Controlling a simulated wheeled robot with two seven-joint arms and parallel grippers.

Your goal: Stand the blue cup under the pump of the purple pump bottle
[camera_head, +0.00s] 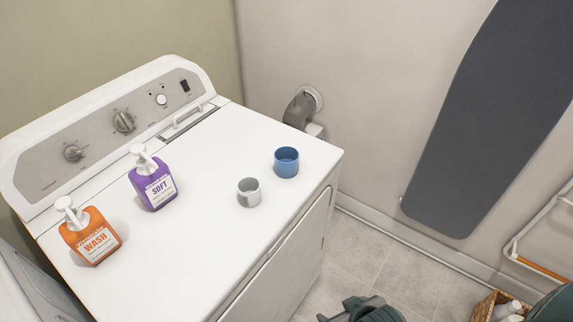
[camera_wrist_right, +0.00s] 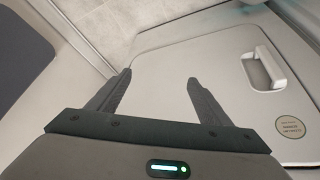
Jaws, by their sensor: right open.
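The blue cup (camera_head: 287,163) stands upright on the white machine's top (camera_head: 225,230), near its right end. The purple pump bottle (camera_head: 153,183), labelled SOFT, stands at the left of the top with its white pump (camera_head: 142,155) upward. The space beside the purple bottle holds no cup. My right gripper (camera_head: 335,311) is low at the bottom edge of the head view, in front of the machine and away from the cup. In the right wrist view its fingers (camera_wrist_right: 160,78) are apart with nothing between them. My left gripper is not in view.
A grey-white cup (camera_head: 249,192) stands in front and left of the blue cup. An orange WASH pump bottle (camera_head: 90,236) stands left of the purple one. The control panel (camera_head: 115,125) rises behind. A basket (camera_head: 490,305) sits on the floor at right. The machine's front-right top is clear.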

